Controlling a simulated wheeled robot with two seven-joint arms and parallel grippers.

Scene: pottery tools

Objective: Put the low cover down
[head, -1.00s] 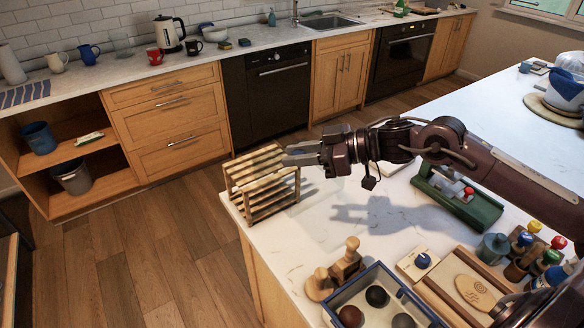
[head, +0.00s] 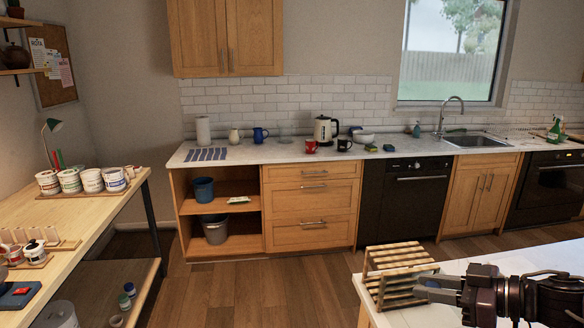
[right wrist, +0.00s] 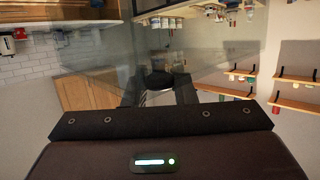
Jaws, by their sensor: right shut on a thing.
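My right gripper (head: 438,290) shows at the lower right of the head view, its fingers just right of a slatted wooden rack. In the right wrist view a dark round knob (right wrist: 158,78) sits between the dark fingers, and a large see-through surface spreads beyond it. I take this as the clear low cover (right wrist: 215,62), held by its knob. The cover's outline cannot be made out in the head view. My left gripper is not in view.
The slatted wooden rack (head: 398,262) stands at the corner of the white island top (head: 545,258). Open wooden floor lies left of it. The back counter (head: 290,150) carries a kettle (head: 325,130) and mugs. A workbench (head: 75,215) with several pots stands at the left.

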